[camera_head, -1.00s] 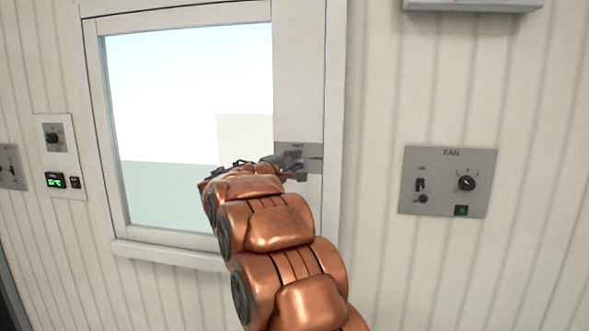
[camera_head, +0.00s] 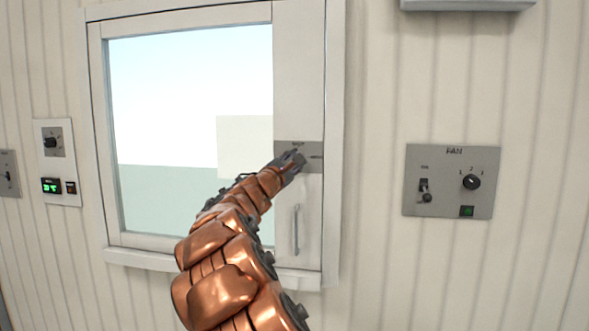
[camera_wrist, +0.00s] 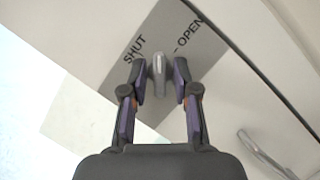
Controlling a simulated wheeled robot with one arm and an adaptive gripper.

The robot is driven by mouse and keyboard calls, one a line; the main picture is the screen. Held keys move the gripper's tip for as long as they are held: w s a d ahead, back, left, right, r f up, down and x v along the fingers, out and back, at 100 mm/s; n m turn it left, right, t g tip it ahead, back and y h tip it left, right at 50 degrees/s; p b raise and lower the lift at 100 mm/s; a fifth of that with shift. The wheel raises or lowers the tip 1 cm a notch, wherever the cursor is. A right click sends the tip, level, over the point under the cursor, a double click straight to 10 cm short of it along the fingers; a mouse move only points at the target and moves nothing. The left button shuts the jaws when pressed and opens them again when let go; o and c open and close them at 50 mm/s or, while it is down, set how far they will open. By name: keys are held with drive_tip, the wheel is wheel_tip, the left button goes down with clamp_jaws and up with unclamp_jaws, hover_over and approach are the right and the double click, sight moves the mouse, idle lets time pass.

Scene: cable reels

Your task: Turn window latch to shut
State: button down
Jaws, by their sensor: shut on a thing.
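The window latch (camera_wrist: 159,76) is a small grey lever on a grey plate (camera_wrist: 178,20) marked SHUT and OPEN. In the wrist view it stands between my fingers and appears to point between the two marks. My gripper (camera_wrist: 159,77) is shut on the latch, one dark finger on each side. In the head view the plate (camera_head: 315,158) is on the right part of the white window frame (camera_head: 297,75). My gripper (camera_head: 294,158) is in front of it and hides the latch there.
A vertical pull handle (camera_head: 296,230) is on the frame below the plate, and in the wrist view (camera_wrist: 264,152) at lower right. The window pane (camera_head: 185,90) is left. A FAN panel (camera_head: 450,182) is on the wall to the right. A small control panel (camera_head: 57,165) is far left.

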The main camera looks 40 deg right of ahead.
drive_tip(key=n+t+b, duration=0.1)
drive_tip(key=n, duration=0.1)
drive_tip(key=n+t+b, duration=0.1)
drive_tip(key=n, duration=0.1)
drive_tip(key=n+t+b, duration=0.1)
drive_tip(key=n+b, duration=0.1)
drive_tip(key=shift+s+d+f, duration=0.1)
drive_tip(key=shift+s+f, duration=0.05)
drive_tip(key=shift+f, duration=0.15)
drive_tip(key=shift+f+n+t+b, duration=0.1)
drive_tip(key=shift+n+t+b, duration=0.4)
drive_tip(key=shift+n+b, duration=0.55)
drive_tip(key=n+t+y+b, duration=0.1)
drive_tip(key=n+t+b, duration=0.1)
drive_tip(key=n+b, duration=0.2)
drive_tip(key=shift+n, duration=0.25)
drive_tip(key=shift+r+n+t+b, duration=0.25)
drive_tip(key=shift+n+t+b, duration=0.15)
drive_tip(key=shift+n+b, duration=0.25)
drive_tip(key=shift+r, duration=0.1)
drive_tip(key=c, duration=1.2)
unclamp_jaws()
